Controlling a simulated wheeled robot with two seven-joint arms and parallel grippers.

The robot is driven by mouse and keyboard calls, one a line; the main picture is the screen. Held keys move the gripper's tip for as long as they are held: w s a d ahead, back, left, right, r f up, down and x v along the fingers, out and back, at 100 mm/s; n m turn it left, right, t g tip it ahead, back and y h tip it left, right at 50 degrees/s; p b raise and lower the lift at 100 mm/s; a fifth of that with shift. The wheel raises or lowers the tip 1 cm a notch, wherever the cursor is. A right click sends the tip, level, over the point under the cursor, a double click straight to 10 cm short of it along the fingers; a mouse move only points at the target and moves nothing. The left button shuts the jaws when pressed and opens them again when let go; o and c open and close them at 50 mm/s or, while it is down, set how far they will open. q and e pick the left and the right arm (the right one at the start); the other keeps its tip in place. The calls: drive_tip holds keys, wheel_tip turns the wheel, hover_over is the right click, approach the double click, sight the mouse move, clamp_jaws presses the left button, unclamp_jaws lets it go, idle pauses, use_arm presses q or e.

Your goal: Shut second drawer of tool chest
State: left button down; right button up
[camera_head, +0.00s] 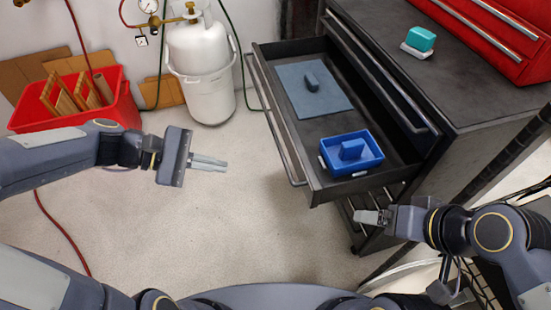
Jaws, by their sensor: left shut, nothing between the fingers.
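The dark grey tool chest (480,90) stands at the right. One drawer (290,135), below the shut top drawer (375,72), is pulled far out to the left. Its long bar handle (277,130) faces left. My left gripper (226,163) is shut and empty, left of the drawer front and apart from it. My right gripper (357,216) is just below the drawer's near right corner, by the chest's lower part; whether its fingers are open or shut is unclear, and whether it touches the chest cannot be told.
A red toolbox (490,35) and a teal object (420,39) are on top. A white gas cylinder (200,70) and red bin (120,110) stand behind.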

use_arm(q)
drive_tip(key=w+f+n+t+h+b, duration=0.3)
drive_tip(key=w+f+n+h+b, duration=0.2)
drive_tip(key=w+f+n, duration=0.35)
drive_tip(key=b, duration=0.4)
approach(287, 139)
drive_tip(key=x, duration=0.6)
drive_tip(key=shift+d+r, duration=0.1)
drive_tip(key=shift+d, duration=0.35)
drive_tip(key=shift+p, duration=0.3)
use_arm(e)
wheel_tip(287, 139, down, 11)
use_arm(q)
drive_tip(key=shift+d, duration=0.1)
use_arm(e)
drive_tip(key=shift+r, duration=0.15)
